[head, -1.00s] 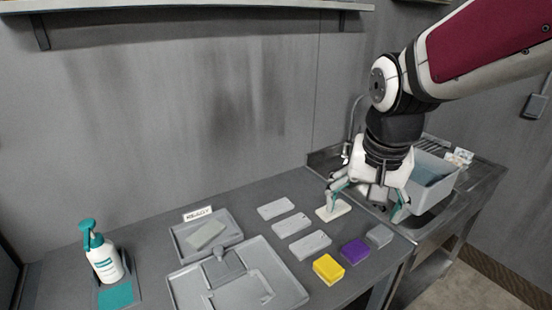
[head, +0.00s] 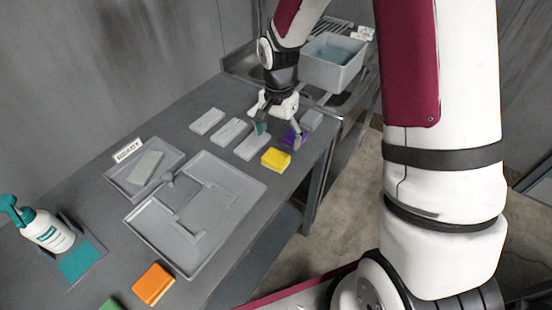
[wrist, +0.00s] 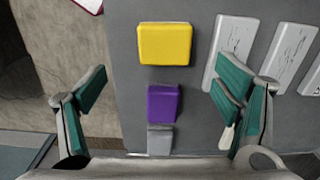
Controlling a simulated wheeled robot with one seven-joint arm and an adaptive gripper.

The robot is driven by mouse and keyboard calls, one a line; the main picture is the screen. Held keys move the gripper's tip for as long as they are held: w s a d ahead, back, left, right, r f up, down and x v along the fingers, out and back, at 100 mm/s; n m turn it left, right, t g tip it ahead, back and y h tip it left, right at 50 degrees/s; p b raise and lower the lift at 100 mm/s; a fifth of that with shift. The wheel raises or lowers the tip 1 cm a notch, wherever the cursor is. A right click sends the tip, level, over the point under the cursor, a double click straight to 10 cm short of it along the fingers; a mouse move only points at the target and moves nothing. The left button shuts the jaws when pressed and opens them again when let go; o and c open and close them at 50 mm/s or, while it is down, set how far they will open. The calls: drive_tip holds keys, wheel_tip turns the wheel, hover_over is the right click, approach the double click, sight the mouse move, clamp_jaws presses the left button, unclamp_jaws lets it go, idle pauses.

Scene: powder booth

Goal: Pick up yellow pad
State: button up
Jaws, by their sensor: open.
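The yellow pad (head: 276,159) lies on the grey bench near its front edge. In the wrist view the yellow pad (wrist: 165,44) sits ahead of the fingers, near the top of the picture. A purple pad (wrist: 163,103) lies between the fingers, with a grey pad (wrist: 160,140) nearer the wrist. My gripper (wrist: 160,92) is open and empty. In the head view my gripper (head: 279,132) is low over the purple pad (head: 294,135), just behind the yellow pad, and partly hides the purple one.
Pale flat plates (head: 230,132) lie left of my gripper. A large grey tray (head: 150,224), a small tray with a READY sign (head: 129,150), a spray bottle (head: 42,228) and an orange pad (head: 153,284) are further left. A sink bin (head: 334,72) stands behind.

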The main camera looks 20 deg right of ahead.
sight(276, 156)
drive_tip(key=shift+w+a+f+p, duration=0.15)
drive_tip(key=shift+f+p, duration=0.25)
drive_tip(key=shift+f, duration=1.85)
drive_tip(key=shift+a+f+p, duration=0.15)
drive_tip(key=shift+f+p, duration=0.2)
drive_tip(key=shift+f, duration=1.9)
drive_tip(key=c, duration=1.3)
drive_tip(key=shift+r, duration=0.15)
drive_tip(key=shift+w+r, duration=0.1)
drive_tip(key=shift+r, duration=0.4)
drive_tip(key=shift+s+d+r+b, duration=0.1)
drive_tip(key=shift+s+r+b, duration=0.15)
drive_tip(key=shift+r, duration=0.35)
drive_tip(key=shift+s+d+r+b, duration=0.1)
drive_tip(key=shift+s+r+b, duration=0.15)
drive_tip(key=shift+r, duration=0.35)
drive_tip(key=s+d, duration=0.1)
drive_tip(key=s, duration=0.3)
drive_tip(key=s+d+r, duration=0.1)
drive_tip(key=s+d, duration=0.1)
drive_tip(key=s, duration=0.3)
drive_tip(key=s+d, duration=0.1)
drive_tip(key=s, duration=0.4)
drive_tip(key=shift+s+d+r, duration=0.2)
drive_tip(key=shift+d, duration=0.1)
